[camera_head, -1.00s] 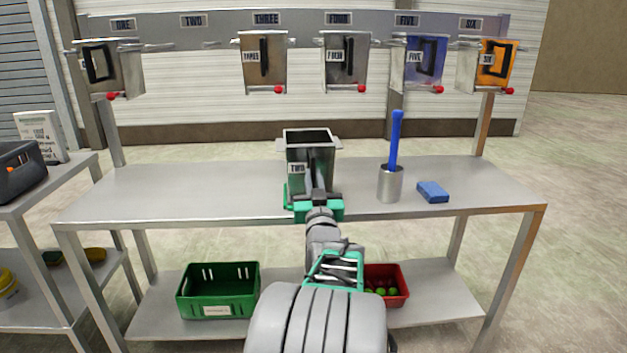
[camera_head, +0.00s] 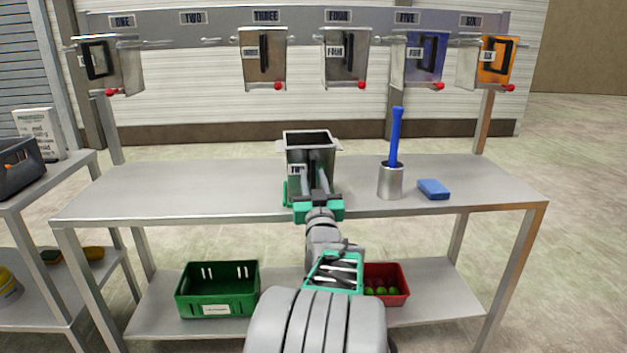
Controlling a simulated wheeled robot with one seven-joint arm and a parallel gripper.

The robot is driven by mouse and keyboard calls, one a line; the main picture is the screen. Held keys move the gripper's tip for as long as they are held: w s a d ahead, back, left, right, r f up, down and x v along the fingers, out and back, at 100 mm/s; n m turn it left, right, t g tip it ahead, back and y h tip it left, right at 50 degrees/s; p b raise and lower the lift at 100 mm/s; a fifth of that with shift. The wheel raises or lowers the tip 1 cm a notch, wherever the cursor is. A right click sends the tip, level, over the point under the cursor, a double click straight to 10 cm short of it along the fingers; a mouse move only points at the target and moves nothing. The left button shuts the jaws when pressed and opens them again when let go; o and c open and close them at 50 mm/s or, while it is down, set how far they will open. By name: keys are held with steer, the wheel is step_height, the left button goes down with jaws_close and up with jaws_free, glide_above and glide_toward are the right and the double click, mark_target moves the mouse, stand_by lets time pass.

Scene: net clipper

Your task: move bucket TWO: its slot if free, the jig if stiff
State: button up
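Bucket TWO (camera_head: 296,155), a grey metal box with an open top and a TWO label, stands upright on the table in front of the rack. A green piece (camera_head: 287,193) shows at its lower left; I cannot tell whether it is the jig. The slot under the TWO sign (camera_head: 193,18) on the rack is empty, with bare pegs (camera_head: 210,41) beside it. My gripper (camera_head: 316,180) is at the bucket's near face, its two grey fingers spread apart. The bucket's handle and any contact with the fingers are hard to make out.
Buckets ONE (camera_head: 122,65), THREE (camera_head: 264,72), FOUR (camera_head: 345,70), FIVE (camera_head: 420,65) and SIX (camera_head: 497,62) hang on the rack. A metal cup (camera_head: 390,183) with a blue-handled tool and a blue sponge (camera_head: 433,189) stand to the right. The table's left half is clear.

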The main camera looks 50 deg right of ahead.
steer(key=shift+o, duration=0.7)
steer(key=shift+f, duration=0.2)
steer(key=v, duration=0.8)
steer(key=w+a+r+n+y+p, duration=0.4)
steer(key=w+a+y+p, duration=0.35)
steer(key=w+a, duration=0.25)
steer(key=w+a+n+g+y+p, duration=0.1)
steer(key=w+a+n+y+p, duration=0.2)
steer(key=a, duration=0.4)
steer(key=w+a+g+y+p, duration=0.1)
steer(key=a+y+p, duration=0.1)
steer(key=a+p, duration=0.45)
steer(key=s+a+r+n+g+y+p, duration=0.2)
steer(key=s+a+g+p, duration=0.7)
steer(key=s+a, duration=0.6)
steer(key=a+r+y+p, duration=0.1)
steer(key=a+r+p, duration=0.1)
steer(key=a, duration=0.1)
steer(key=shift+s+a+n, duration=0.25)
steer(key=shift+a+n, duration=0.05)
steer(key=shift+a, duration=0.05)
steer(key=shift+r, duration=0.1)
